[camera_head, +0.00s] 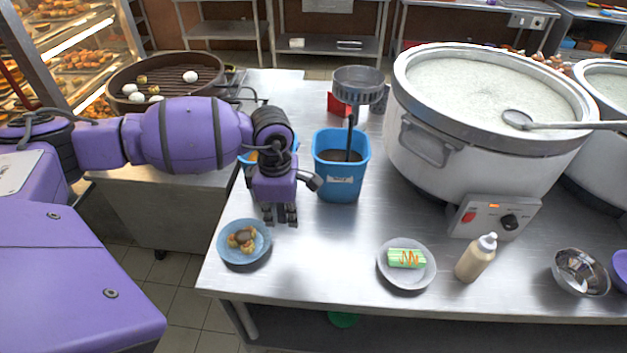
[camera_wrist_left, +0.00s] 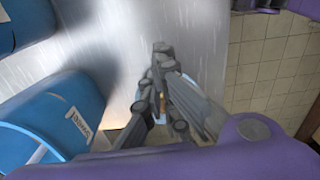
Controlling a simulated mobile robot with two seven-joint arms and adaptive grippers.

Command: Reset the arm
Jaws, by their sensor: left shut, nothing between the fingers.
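My left arm, purple with dark bands, comes in from the left in the head view. My left gripper (camera_head: 280,216) hangs over the table, fingers down, just behind a blue plate of food (camera_head: 244,241) and in front of the blue containers. Its fingers are shut and empty. In the left wrist view the shut gripper (camera_wrist_left: 160,75) shows in the middle, and part of the plate is hidden behind it. My right gripper is not in view.
A blue container (camera_head: 340,192) with a ladle stands right of the gripper. A large congee pot (camera_head: 470,165) is at the back right. A plate with a green roll (camera_head: 407,283), a sauce bottle (camera_head: 475,258) and a metal bowl (camera_head: 580,273) sit near the front. The table between the plates is clear.

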